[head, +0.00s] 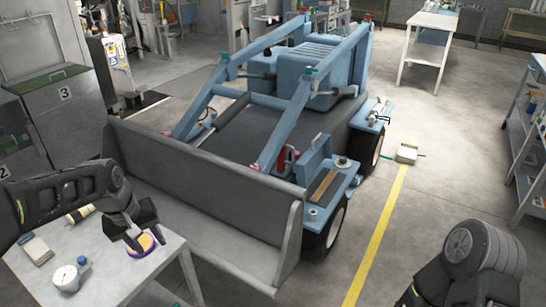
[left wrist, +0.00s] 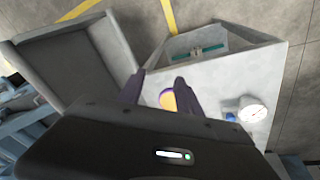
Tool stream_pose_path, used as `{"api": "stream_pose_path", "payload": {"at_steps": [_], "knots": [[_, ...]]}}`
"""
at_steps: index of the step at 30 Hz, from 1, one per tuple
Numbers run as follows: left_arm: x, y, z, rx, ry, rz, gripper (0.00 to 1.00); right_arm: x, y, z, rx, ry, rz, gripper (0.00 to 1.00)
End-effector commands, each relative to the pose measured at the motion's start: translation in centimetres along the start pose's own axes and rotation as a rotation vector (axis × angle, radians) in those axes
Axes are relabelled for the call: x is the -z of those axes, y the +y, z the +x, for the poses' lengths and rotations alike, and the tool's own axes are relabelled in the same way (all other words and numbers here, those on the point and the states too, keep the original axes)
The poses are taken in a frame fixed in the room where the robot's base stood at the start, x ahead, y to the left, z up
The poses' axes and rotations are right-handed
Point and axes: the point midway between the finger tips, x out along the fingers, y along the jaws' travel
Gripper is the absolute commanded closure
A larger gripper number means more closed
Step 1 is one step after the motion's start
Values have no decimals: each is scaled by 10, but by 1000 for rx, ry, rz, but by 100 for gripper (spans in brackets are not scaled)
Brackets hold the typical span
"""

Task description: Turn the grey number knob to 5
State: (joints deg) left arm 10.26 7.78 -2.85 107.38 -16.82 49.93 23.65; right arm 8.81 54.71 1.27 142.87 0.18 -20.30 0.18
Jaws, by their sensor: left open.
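I cannot make out a grey number knob for certain in either view. My left gripper (head: 141,239) is open and points down at the grey table (head: 110,278) in the head view. Just below or between its fingers is a round purple and yellow-orange piece (head: 145,246), partly hidden by the gripper. In the left wrist view the yellow-orange face (left wrist: 168,100) shows between the dark fingers (left wrist: 157,92), and I cannot tell whether they touch it. My right arm shows at the lower right, but its fingers are out of the picture.
A pressure gauge with a blue fitting (head: 67,276), a grey box-shaped device (head: 37,251) and a yellowish-black cylinder (head: 79,214) lie on the table. The grey loader bucket (head: 210,215) stands close behind the table. Open floor with a yellow line (head: 378,240) lies to the right.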

Motion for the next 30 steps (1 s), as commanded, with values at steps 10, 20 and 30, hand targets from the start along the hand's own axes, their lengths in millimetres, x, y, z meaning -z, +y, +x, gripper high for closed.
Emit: {"api": "stream_pose_path", "payload": {"at_steps": [10,20,30], "knots": [[-36,63,105,-154,56,164,58,0,0,0,0,0,-1,64],[-247,92,256,-253,-82,293,58,0,0,0,0,0,0,64],[-370,69,277,-234,-255,323,58,0,0,0,0,0,0,64]]}}
